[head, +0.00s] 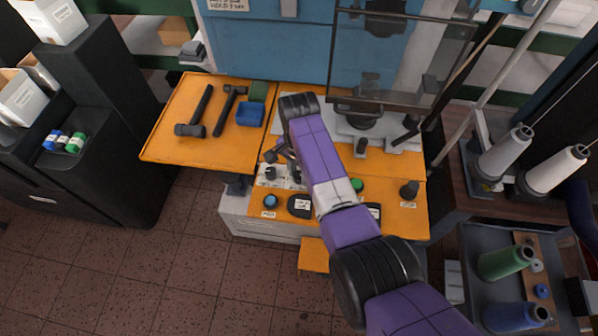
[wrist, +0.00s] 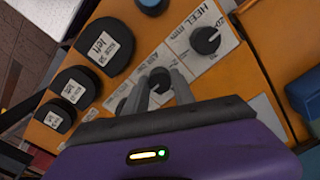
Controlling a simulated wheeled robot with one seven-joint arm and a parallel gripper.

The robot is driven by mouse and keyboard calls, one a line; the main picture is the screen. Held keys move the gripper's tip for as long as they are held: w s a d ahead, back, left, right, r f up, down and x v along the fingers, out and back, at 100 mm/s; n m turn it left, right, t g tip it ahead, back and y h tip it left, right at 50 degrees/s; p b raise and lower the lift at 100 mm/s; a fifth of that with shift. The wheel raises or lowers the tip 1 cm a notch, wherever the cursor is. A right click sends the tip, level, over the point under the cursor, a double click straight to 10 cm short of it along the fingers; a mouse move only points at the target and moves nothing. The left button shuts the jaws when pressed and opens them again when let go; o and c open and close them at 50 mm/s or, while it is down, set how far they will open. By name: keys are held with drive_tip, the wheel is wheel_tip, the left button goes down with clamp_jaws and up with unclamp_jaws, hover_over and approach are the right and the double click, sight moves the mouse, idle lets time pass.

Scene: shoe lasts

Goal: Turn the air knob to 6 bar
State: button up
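The air knob (wrist: 160,79) is a small dark knob on a white, printed dial plate on the orange panel. In the wrist view it shows between the two grey fingers of my gripper (wrist: 159,82). The fingers are apart, one on each side of the knob; I cannot tell whether they touch it. They cover part of the dial plate, and the bar scale and pointer setting are not readable. In the head view my gripper (head: 278,152) is over the left part of the machine's front panel, with the air knob not clearly visible.
The heel knob (wrist: 205,40) sits beside the air knob on its own dial. A blue bin (head: 250,114) and hammers (head: 196,115) lie on the orange side table.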

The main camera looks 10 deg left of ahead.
sight(299, 175)
drive_tip(key=o, duration=0.3)
drive_tip(key=shift+o, duration=0.2)
drive_tip(key=shift+r+b, duration=0.45)
drive_tip(key=shift+r, duration=3.5)
